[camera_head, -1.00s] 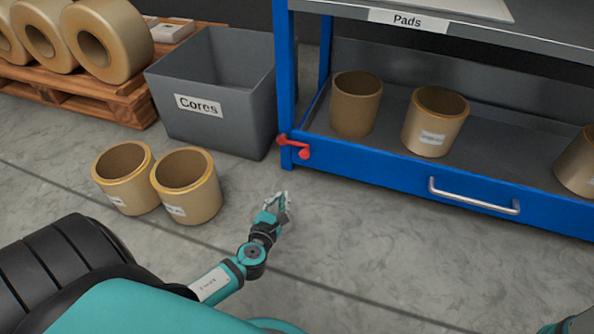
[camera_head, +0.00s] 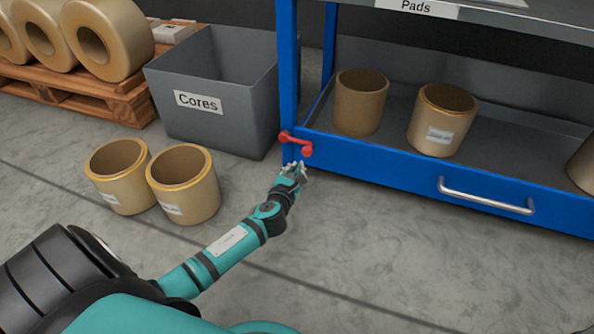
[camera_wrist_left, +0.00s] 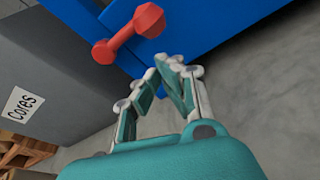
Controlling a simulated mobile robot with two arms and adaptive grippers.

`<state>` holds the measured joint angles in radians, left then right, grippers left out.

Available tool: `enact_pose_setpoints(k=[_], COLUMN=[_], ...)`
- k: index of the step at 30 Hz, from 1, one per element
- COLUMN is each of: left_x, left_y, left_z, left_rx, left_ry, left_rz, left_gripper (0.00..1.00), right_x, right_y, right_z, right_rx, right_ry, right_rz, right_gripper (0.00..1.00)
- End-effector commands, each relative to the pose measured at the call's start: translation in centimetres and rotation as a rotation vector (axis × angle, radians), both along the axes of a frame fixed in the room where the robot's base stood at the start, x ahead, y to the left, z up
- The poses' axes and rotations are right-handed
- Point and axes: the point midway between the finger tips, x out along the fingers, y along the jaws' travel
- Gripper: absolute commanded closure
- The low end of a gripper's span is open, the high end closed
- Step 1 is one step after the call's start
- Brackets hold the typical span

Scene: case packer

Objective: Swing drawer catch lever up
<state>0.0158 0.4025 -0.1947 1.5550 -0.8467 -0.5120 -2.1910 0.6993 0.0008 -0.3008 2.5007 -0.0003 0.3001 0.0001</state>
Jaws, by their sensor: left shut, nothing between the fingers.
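The red catch lever (camera_head: 296,144) sits at the left end of the blue drawer front (camera_head: 400,178), beside the blue post. It points to the right and slightly down in the head view. The lever also shows in the left wrist view (camera_wrist_left: 127,34), ahead of the fingertips. My left gripper (camera_head: 296,167) is just below the lever, with its fingers together and nothing held. In the left wrist view the fingertips (camera_wrist_left: 170,68) appear close to the lever with a gap between. My right gripper is not in view.
The drawer has a silver handle (camera_head: 485,197) and holds several tan cores (camera_head: 442,118). A grey bin labelled Cores (camera_head: 215,125) stands left of the post. Two tan cores (camera_head: 183,185) stand on the floor to the left. The floor right of my left arm is clear.

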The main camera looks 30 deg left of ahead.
Motion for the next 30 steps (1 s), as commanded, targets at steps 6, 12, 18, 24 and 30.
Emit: enact_pose_setpoints(k=[6, 12, 18, 24, 30], left_x=[0.6, 0.6, 0.6, 0.6, 0.6], left_y=[-0.3, -0.3, -0.3, -0.4, -0.5], left_z=[0.9, 0.9, 1.0, 1.4, 1.6], left_rx=[0.001, 0.000, -0.004, -0.044, -0.071], left_ry=[0.002, 0.003, 0.002, -0.008, -0.014], left_rz=[-0.002, -0.001, -0.001, -0.002, -0.002], left_gripper=[1.00, 1.00, 1.00, 1.00, 1.00], right_x=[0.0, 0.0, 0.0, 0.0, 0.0], right_y=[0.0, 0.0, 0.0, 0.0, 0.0], right_z=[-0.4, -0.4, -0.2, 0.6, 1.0], right_rx=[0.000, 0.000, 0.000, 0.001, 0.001], right_ry=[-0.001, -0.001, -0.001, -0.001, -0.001], right_rz=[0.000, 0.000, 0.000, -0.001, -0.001], right_gripper=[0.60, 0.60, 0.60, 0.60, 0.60])
